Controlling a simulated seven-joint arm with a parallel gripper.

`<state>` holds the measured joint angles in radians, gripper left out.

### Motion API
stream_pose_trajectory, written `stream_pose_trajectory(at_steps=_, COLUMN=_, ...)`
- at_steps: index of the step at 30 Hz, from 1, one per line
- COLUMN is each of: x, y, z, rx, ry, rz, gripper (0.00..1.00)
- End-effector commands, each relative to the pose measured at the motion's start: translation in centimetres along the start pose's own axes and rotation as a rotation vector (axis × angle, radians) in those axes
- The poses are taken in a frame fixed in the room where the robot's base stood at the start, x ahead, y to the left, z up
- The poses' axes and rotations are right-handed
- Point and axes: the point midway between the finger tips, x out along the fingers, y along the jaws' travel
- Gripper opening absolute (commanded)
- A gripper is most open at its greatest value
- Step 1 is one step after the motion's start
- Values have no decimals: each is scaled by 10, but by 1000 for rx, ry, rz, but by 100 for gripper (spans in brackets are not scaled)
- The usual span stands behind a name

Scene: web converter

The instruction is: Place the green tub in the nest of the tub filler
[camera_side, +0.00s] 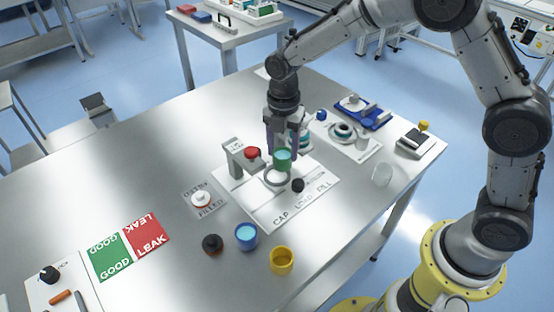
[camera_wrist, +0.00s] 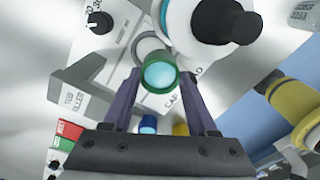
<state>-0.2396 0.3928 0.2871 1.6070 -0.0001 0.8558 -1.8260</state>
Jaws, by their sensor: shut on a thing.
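The green tub (camera_side: 282,160) is held between the purple fingers of my gripper (camera_side: 283,146), a little above the tub filler's mat. The wrist view also shows the green tub (camera_wrist: 159,91), with pale teal contents, between the two fingertips of my gripper (camera_wrist: 160,77). The ring (camera_wrist: 143,45) is partly hidden behind the tub in the wrist view.
A blue tub (camera_side: 246,238), a yellow tub (camera_side: 281,263) and a black cap (camera_side: 212,244) stand in front of the mat. A black knob (camera_side: 298,186) is right of the nest. A blue tray (camera_side: 377,118) is at the back right. The left table is mostly clear.

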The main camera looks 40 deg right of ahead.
Motion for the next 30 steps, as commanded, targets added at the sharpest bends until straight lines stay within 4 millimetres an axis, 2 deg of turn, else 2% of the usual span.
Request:
stream_pose_trajectory(at_steps=9, x=20, y=16, z=4, rx=0, ry=0, rz=1, gripper=9)
stream_pose_trajectory(at_steps=16, x=48, y=16, z=4, rx=0, ry=0, rz=-1, gripper=9)
stream_pose_trajectory(at_steps=28, x=53, y=16, z=4, rx=0, ry=0, rz=1, gripper=9)
stream_pose_trajectory(at_steps=29, x=53, y=16, z=4, rx=0, ry=0, rz=2, gripper=62)
stream_pose_trajectory(at_steps=30, x=53, y=16, z=4, rx=0, ry=0, rz=2, gripper=69)
